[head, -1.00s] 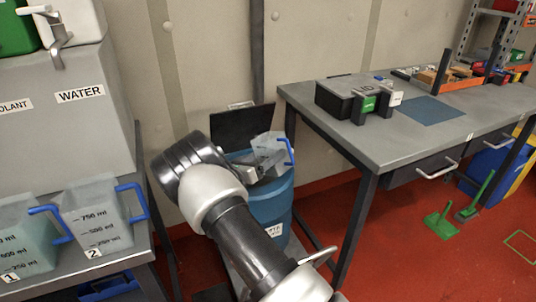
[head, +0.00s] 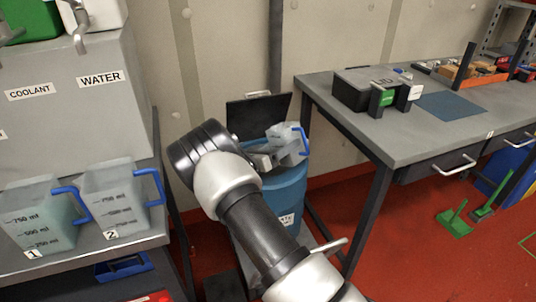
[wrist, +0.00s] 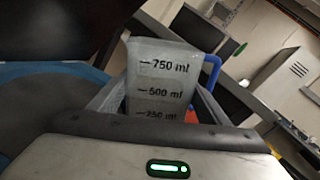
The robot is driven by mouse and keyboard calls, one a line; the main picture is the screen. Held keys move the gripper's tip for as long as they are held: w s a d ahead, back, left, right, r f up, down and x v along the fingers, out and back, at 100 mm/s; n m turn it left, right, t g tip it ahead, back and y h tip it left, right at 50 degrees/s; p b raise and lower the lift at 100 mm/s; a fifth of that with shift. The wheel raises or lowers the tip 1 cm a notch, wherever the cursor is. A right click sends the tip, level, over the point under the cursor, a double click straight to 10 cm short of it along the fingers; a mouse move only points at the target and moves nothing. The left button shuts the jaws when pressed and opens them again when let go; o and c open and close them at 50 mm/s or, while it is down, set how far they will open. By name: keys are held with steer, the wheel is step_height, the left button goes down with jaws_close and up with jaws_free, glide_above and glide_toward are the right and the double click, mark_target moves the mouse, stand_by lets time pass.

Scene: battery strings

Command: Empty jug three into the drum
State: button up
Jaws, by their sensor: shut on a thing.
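My gripper (head: 264,157) is shut on a translucent grey jug (head: 287,144) with a blue handle, held over the blue drum (head: 287,197). The jug looks somewhat tilted in the head view; its number does not show. In the wrist view my gripper (wrist: 158,108) has a finger on each side of the jug (wrist: 162,70), whose volume marks face the camera. I cannot tell whether any liquid is in it. The drum's rim (wrist: 45,80) shows at the left there. The drum's top is partly hidden by my arm and the jug.
Jug 1 (head: 38,222) and jug 2 (head: 115,200) stand on the left bench, below the coolant and water containers. A dark upright panel (head: 258,113) stands behind the drum. The grey workbench (head: 440,140) is close on the right, with a lidded black box (head: 365,90).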

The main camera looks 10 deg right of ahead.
mark_target(279, 136)
steer(key=shift+r+p, duration=0.3)
steer(key=shift+r+n+p, duration=0.25)
steer(key=shift+n+p, duration=0.2)
steer(key=shift+n, duration=0.05)
steer(key=shift+r+n+p, duration=0.3)
steer(key=shift+n+p, duration=0.1)
steer(key=shift+p, duration=0.05)
stand_by(0.8)
steer(key=shift+s+d+r+n+p, duration=0.1)
steer(key=shift+r+n+p, duration=0.2)
steer(key=shift+n+p, duration=0.25)
steer(key=shift+r, duration=0.2)
stand_by(0.9)
steer(key=shift+r+n+p, duration=0.1)
steer(key=shift+n+p, duration=0.15)
steer(key=shift+p, duration=0.15)
steer(key=shift+r+n+p, duration=0.25)
steer(key=shift+n+p, duration=0.1)
steer(key=shift+n, duration=0.05)
steer(key=shift+r, duration=0.15)
stand_by(0.6)
steer(key=shift+r+n+p, duration=0.45)
steer(key=shift+n+p, duration=0.35)
